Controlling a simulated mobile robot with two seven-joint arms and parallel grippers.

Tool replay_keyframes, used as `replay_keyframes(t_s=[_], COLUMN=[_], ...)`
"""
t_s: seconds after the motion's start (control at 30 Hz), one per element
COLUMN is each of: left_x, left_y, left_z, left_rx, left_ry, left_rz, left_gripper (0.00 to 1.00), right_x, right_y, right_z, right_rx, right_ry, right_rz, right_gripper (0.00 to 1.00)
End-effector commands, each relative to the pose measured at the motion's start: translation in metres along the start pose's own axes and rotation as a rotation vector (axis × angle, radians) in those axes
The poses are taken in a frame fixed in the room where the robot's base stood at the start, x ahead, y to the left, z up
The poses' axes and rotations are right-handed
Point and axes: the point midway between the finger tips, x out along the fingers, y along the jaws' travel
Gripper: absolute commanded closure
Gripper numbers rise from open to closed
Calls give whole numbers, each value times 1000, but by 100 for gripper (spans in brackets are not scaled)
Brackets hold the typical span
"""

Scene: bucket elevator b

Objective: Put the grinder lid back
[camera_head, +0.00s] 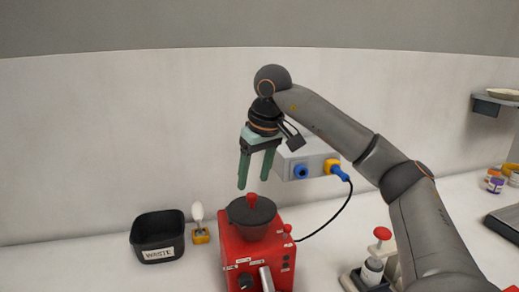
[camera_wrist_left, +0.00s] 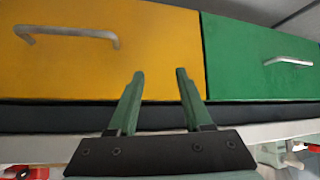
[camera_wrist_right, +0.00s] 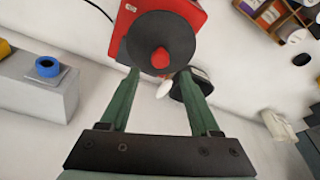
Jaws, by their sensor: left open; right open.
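The grinder (camera_head: 240,262) is a red machine on the counter, low in the middle of the head view. Its dark round lid (camera_head: 240,209) with a red knob (camera_head: 252,199) sits on top of the dark hopper. The lid also shows in the right wrist view (camera_wrist_right: 140,40), the knob facing me. My right gripper (camera_head: 255,181) is open and empty, pointing down just above the knob, not touching it. My left gripper (camera_wrist_left: 160,73) is open and empty in front of closed drawers, outside the head view.
A black waste bin (camera_head: 158,237) and a white-tipped tool in a yellow holder (camera_head: 200,224) stand left of the grinder. Yellow (camera_wrist_left: 80,70) and green (camera_wrist_left: 255,65) drawers face my left gripper.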

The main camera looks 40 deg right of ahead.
Motion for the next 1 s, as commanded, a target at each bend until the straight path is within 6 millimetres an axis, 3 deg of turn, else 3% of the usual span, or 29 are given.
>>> replay_keyframes(t_s=[0.13, 0.4, 0.7, 1.0], left_x=[0, -1, -1, -1], left_y=[0, 0, 0, 0], left_z=[1, 0, 0, 0], left_rx=[0, 0, 0, 0], left_ry=[-1, -1, -2, -2], left_rz=[0, 0, 0, 0], left_gripper=[50, 50, 50, 50], right_x=[-39, -72, -92, -97], right_y=[-1, 0, 0, 0], right_z=[-1, 0, 0, 0], right_rx=[-1, 0, -1, -1], right_ry=[6, 4, 1, 0], right_rz=[-3, 0, 0, -1], right_gripper=[37, 37, 37, 37])
